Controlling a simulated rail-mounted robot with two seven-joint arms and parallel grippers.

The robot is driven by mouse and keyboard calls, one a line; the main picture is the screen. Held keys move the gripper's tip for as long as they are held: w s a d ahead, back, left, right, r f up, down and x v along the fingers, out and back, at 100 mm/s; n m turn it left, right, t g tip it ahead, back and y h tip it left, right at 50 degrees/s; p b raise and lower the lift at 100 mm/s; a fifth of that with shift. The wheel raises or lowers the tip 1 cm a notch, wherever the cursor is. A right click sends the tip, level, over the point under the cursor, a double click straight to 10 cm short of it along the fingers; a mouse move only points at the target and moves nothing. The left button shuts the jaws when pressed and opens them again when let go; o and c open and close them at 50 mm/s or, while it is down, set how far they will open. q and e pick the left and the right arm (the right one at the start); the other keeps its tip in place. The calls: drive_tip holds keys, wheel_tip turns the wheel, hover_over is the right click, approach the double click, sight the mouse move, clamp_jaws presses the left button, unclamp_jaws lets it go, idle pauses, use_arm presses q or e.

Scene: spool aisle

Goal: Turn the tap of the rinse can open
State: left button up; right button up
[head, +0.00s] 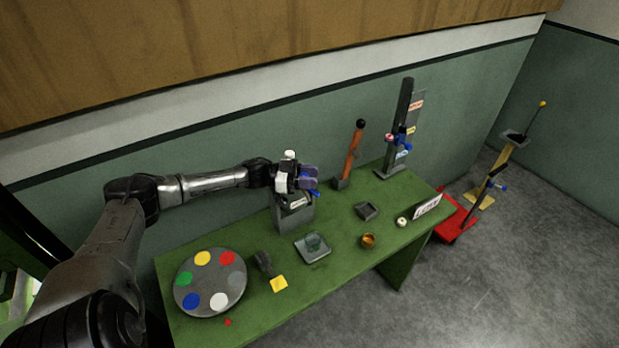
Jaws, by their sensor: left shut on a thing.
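The rinse can (294,217) is a grey box with a pale label, standing at the back of the green table (342,252). A white knob shows above it. My left gripper (308,183) is at the can's upper front and is shut on its tap. Blue parts show at the fingertips; the tap itself is mostly hidden, so I cannot tell how far it is turned. A clear glass (314,241) stands on a grey square tray (322,256) in front of the can. My right gripper is not in view.
An orange lever (353,152) and a dark upright stand (404,115) are at the back. A red base (455,222) is on the floor at right.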

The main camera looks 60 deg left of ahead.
use_arm(q)
drive_tip(key=o, duration=0.7)
drive_tip(key=shift+o, duration=1.1)
drive_tip(key=p+v, duration=0.2)
drive_tip(key=v, duration=1.1)
drive_tip(key=shift+s+a, duration=0.25)
drive_tip(key=shift+s, duration=0.05)
